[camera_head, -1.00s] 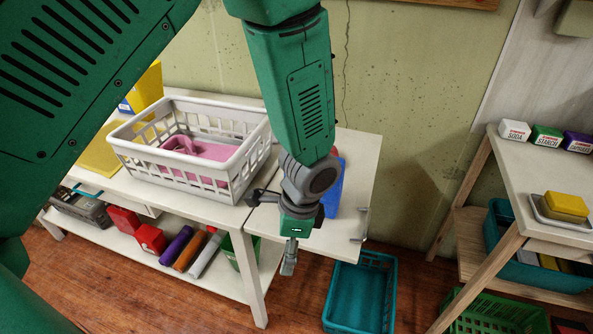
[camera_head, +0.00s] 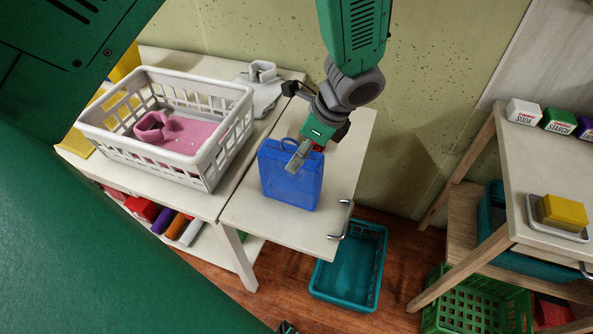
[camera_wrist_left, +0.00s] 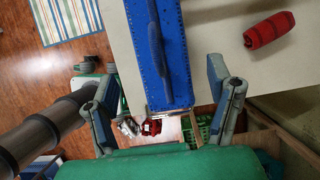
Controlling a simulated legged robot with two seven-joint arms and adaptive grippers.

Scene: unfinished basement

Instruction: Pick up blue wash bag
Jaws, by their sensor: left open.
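The blue wash bag (camera_head: 290,180) stands upright on the right end of the white table, its handle at the top. My left gripper (camera_head: 300,156) is at the bag's top edge, coming down from above and behind. In the left wrist view, the bag (camera_wrist_left: 172,60) and its handle lie between the spread fingers of my left gripper (camera_wrist_left: 162,85), with a gap on each side. The gripper is open and not closed on the bag. My right gripper is not seen.
A white basket (camera_head: 215,160) with a pink item stands left of the bag. A grey-white cloth item (camera_head: 262,88) lies behind. A red roll (camera_wrist_left: 269,29) lies near the bag. A teal basket (camera_head: 350,268) is on the floor; a shelf table (camera_head: 530,185) is at right.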

